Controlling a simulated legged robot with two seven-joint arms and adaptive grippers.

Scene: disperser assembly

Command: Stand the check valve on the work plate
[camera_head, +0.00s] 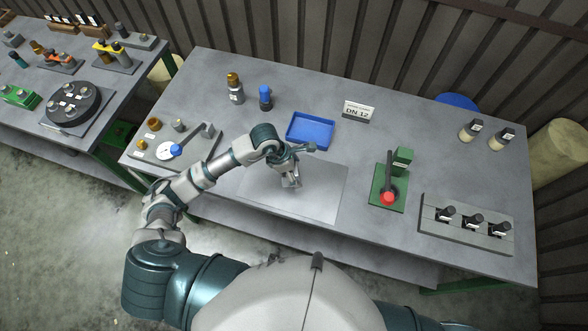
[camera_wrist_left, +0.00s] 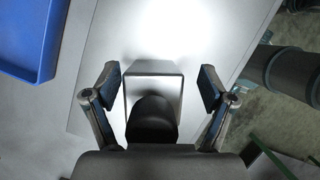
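The work plate (camera_head: 322,193) is a pale rectangle near the table's front edge; its bright surface also shows in the left wrist view (camera_wrist_left: 112,45). My left gripper (camera_head: 291,183) points down just above the plate. In the left wrist view its two fingers (camera_wrist_left: 157,88) are spread wide apart. Between them shows a dark rounded piece (camera_wrist_left: 152,112) against a grey square-edged shape (camera_wrist_left: 153,82), touching neither finger. I cannot tell whether this is the check valve or part of the gripper. No other thing is clearly the check valve. My right gripper is out of view.
A blue tray (camera_head: 311,131) lies behind the plate, with a brown-capped bottle (camera_head: 235,88) and blue-capped part (camera_head: 265,98) to its left. A green stand (camera_head: 388,190) with a red knob and a grey rack (camera_head: 467,224) stand right. A lever fixture (camera_head: 173,151) is left.

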